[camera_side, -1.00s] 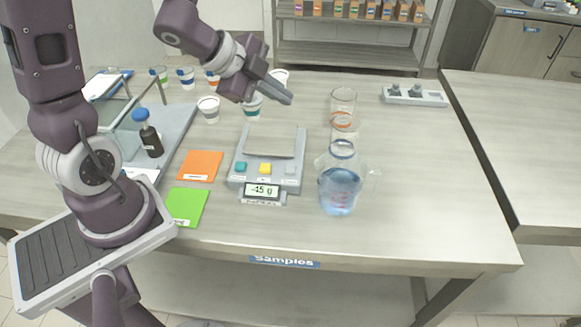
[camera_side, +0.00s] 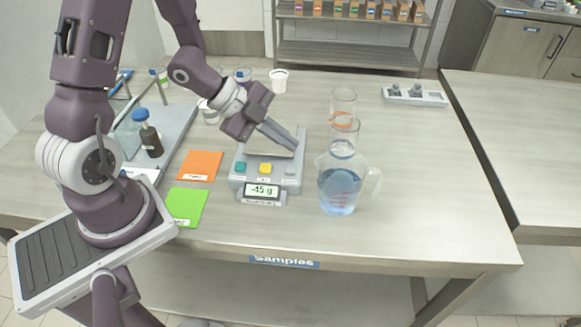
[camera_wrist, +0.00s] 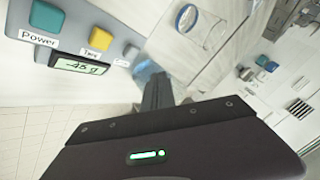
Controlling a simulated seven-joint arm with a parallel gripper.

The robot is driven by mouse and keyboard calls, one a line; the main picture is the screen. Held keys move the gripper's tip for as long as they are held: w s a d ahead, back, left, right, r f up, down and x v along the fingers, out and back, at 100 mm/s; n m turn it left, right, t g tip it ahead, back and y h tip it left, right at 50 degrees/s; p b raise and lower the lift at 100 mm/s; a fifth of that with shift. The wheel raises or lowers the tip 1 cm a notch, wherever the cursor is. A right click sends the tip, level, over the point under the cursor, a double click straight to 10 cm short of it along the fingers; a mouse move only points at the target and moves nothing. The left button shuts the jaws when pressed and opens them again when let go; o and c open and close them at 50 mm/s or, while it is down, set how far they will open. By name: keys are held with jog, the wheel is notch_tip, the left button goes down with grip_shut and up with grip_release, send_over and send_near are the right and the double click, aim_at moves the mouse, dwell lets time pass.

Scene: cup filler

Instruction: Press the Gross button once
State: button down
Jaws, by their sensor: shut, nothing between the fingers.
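The scale (camera_side: 238,182) stands near the front of the bench, its display (camera_side: 263,190) reading about -45 g. In the wrist view the teal button (camera_wrist: 46,17) is labelled Power and the yellow button (camera_wrist: 100,38) appears labelled Tare. A third, grey button (camera_wrist: 131,53) follows in the row, its label too small to read. In the side view this grey button (camera_side: 291,169) is at the scale's front right. My gripper (camera_side: 294,147) is shut and empty, above the scale's right side, a little behind the grey button. It also shows in the wrist view (camera_wrist: 157,88).
A jug of blue liquid (camera_side: 341,190) stands close to the right of the scale, with glass beakers (camera_side: 344,100) behind it. An orange mat (camera_side: 201,165) and a green mat (camera_side: 186,206) lie to the left.

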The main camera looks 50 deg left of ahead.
aim_at(286, 168)
jog(key=shift+f, duration=2.05)
dwell(0.4)
jog(key=shift+f, duration=0.4)
jog(key=shift+f, duration=0.5)
dwell(0.4)
jog(key=shift+r, duration=0.95)
jog(key=shift+r, duration=2.5)
jog(key=shift+a, duration=0.1)
